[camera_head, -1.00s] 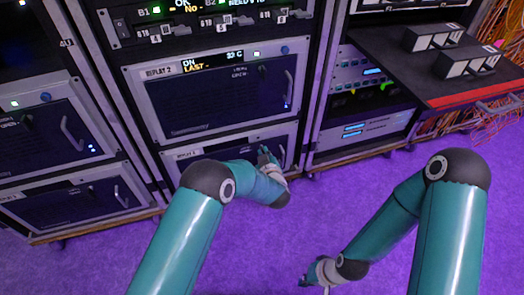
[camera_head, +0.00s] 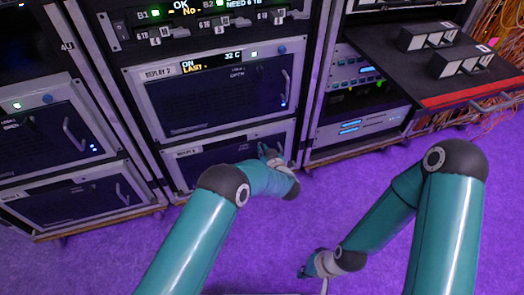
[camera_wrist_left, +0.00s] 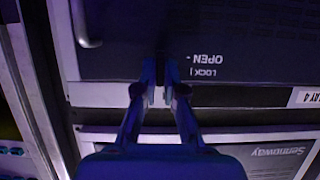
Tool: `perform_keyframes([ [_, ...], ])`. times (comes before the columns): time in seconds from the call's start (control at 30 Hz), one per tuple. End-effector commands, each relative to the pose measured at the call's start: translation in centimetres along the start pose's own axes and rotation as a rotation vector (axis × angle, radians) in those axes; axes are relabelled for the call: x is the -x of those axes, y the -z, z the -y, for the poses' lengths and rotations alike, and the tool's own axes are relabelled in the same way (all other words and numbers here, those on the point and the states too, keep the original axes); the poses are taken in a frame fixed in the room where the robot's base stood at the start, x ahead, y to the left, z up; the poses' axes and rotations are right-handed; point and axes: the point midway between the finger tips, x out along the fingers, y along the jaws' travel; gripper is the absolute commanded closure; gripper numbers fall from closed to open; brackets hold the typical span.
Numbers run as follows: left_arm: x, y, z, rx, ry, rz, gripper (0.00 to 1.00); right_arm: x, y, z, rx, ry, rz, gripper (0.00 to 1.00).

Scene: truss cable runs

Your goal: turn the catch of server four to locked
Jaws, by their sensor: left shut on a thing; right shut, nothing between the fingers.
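Server four (camera_head: 215,158) is the dark lower unit of the middle rack, partly hidden behind my left arm. In the left wrist view its dark front (camera_wrist_left: 110,60) shows upside down, with the words OPEN and LOCK and a label ending in 4 (camera_wrist_left: 306,97). My left gripper (camera_head: 266,150) is at the right part of this front. In the wrist view its fingertips (camera_wrist_left: 160,92) are shut beside the LOCK mark. The catch is hidden between them, so its angle cannot be read. My right gripper (camera_head: 303,271) is shut and empty, low over the purple floor.
Another server (camera_head: 215,98) sits directly above server four. A handle (camera_wrist_left: 85,28) is near the gripper in the wrist view. At the right, a dark shelf with a red edge (camera_head: 470,98) juts out. The purple floor (camera_head: 290,235) between my arms is clear.

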Motion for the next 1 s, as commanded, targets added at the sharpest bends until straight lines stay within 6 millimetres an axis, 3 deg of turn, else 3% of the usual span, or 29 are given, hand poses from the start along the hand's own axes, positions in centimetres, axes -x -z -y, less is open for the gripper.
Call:
perform_keyframes([
  [0.03,0.1,-0.9,0.0,-0.01,-0.005,0.017,1.0,-0.1,0.0,0.0,0.0,0.0,0.0,1.0],
  [0.13,0.1,-0.9,0.0,-0.009,-0.004,0.017,1.0,-0.1,0.0,0.0,0.0,0.0,0.0,1.0],
  [0.17,0.1,-0.9,0.0,-0.009,-0.004,0.018,0.88,-0.1,0.0,0.0,0.0,0.0,0.0,1.0],
  [0.3,0.0,-0.7,0.0,-0.006,-0.003,0.014,0.66,-0.1,0.0,0.0,0.0,0.0,0.0,1.0],
  [0.67,0.1,0.0,0.0,-0.001,-0.002,0.007,0.66,0.0,0.0,0.0,0.0,0.0,0.0,1.0],
  [1.0,2.1,4.7,0.1,0.0,-0.004,0.006,0.66,0.0,0.0,0.0,0.0,0.0,0.0,1.0],
])
